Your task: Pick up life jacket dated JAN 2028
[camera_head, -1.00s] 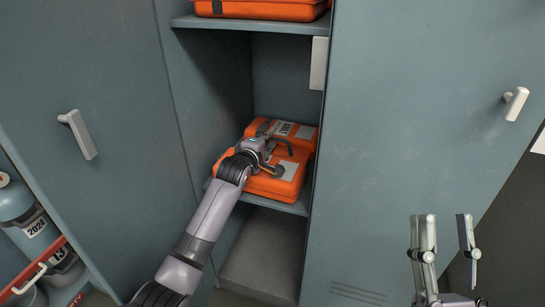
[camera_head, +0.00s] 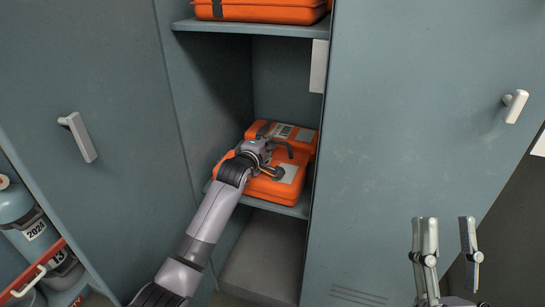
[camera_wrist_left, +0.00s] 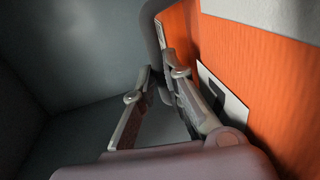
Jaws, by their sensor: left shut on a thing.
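Two orange life jacket cases lie on the middle shelf of the open locker in the head view: a front one (camera_head: 262,187) and one behind it (camera_head: 308,135). Both carry pale labels, but I cannot read a date on them. My left gripper (camera_head: 283,161) is at the front case and covers part of it. In the left wrist view its fingers (camera_wrist_left: 158,82) are beside the case's orange face (camera_wrist_left: 262,75) and close to a dark grey handle (camera_wrist_left: 154,32). It is shut on the handle, though the contact is partly hidden. My right gripper (camera_head: 447,222) is open and empty before the locker door.
Another orange case (camera_head: 262,10) sits on the upper shelf (camera_head: 250,27). Locker walls and a closed right door (camera_head: 415,130) flank the opening. The space under the middle shelf looks empty. Gas cylinders (camera_head: 20,215) stand behind a red bar at the lower left.

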